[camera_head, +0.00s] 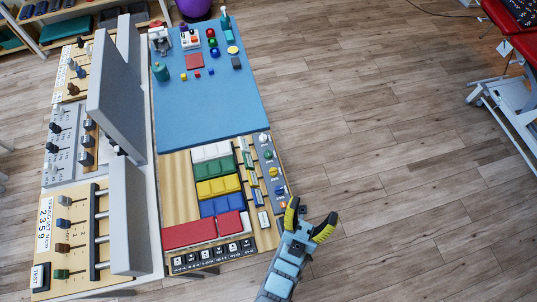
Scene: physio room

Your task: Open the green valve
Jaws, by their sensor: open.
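A small green knob (268,155), which looks like the green valve, sits on a narrow grey strip (262,146) along the right edge of the table. White (263,138), yellow (273,171) and blue (280,190) knobs share the strip. The green one is second from the far end. Its turn position is too small to tell. My gripper (309,217) is open and empty, with yellow and black fingertips. It shows beyond the table's near right corner, below the blue knob in the picture and apart from the green knob.
Left of the strip lie small labelled switches and white, green (216,166), yellow, blue and red blocks. A blue mat (210,110) with small objects covers the far table. Upright grey panels (128,215) stand on the left. The floor on the right (400,170) is clear.

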